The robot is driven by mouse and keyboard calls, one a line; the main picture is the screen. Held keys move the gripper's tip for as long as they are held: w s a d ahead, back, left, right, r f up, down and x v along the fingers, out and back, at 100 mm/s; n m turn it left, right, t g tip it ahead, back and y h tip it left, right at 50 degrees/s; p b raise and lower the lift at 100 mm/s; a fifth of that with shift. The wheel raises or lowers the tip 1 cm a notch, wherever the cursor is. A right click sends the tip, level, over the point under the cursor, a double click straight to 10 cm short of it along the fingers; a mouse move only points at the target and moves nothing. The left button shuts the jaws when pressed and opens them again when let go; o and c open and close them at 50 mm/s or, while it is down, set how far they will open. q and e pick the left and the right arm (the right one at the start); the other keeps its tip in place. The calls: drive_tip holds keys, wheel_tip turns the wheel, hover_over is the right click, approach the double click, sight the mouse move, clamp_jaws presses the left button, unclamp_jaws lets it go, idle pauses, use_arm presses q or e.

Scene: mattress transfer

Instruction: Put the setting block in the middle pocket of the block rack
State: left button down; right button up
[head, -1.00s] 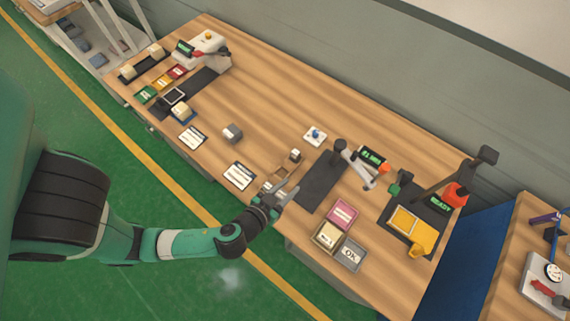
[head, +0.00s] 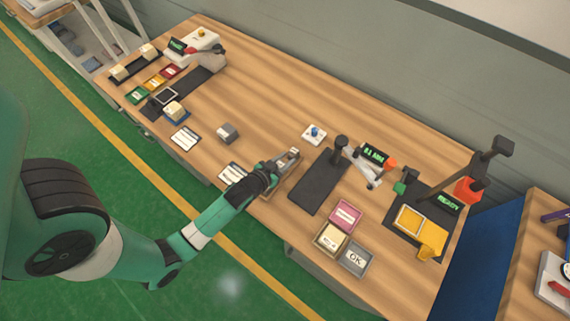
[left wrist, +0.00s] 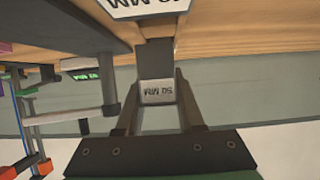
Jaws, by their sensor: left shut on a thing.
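My left gripper (head: 287,161) is low over a small brown open holder near the table's front edge and largely covers it. In the left wrist view it (left wrist: 158,95) is shut on a grey block (left wrist: 155,62) with a white end marked 50 MM, the setting block by its look. The block also shows at the fingertips in the head view (head: 294,152). I cannot tell if it touches the holder. A long dark rack (head: 132,66) at the far left has a cream block at each end and a bare middle. I cannot tell which holder is the block rack. My right gripper is not in view.
A loose grey block (head: 227,133) and label cards (head: 185,138) lie left of the gripper. A dark mat (head: 316,182), a gauge stand (head: 340,150) and small trays (head: 345,215) are to the right. The table's back middle is clear.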

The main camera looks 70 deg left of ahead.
use_arm(q)
drive_tip(key=shift+a+f+b, duration=0.15)
drive_tip(key=shift+f+b, duration=0.25)
drive_tip(key=shift+f, duration=0.5)
drive_tip(key=shift+a+f+b, duration=0.1)
drive_tip(key=shift+f+b, duration=0.3)
drive_tip(key=shift+f, duration=0.45)
drive_tip(key=shift+w, duration=0.1)
drive_tip(key=shift+f, duration=0.15)
drive_tip(key=c, duration=0.5)
unclamp_jaws()
drive_tip(key=shift+s+d+r, duration=0.1)
drive_tip(key=shift+s+r, duration=0.1)
drive_tip(key=shift+r, duration=0.05)
drive_tip(key=p+v, duration=0.2)
drive_tip(key=v, duration=0.9)
drive_tip(key=shift+s+d, duration=0.15)
drive_tip(key=shift+s, duration=0.1)
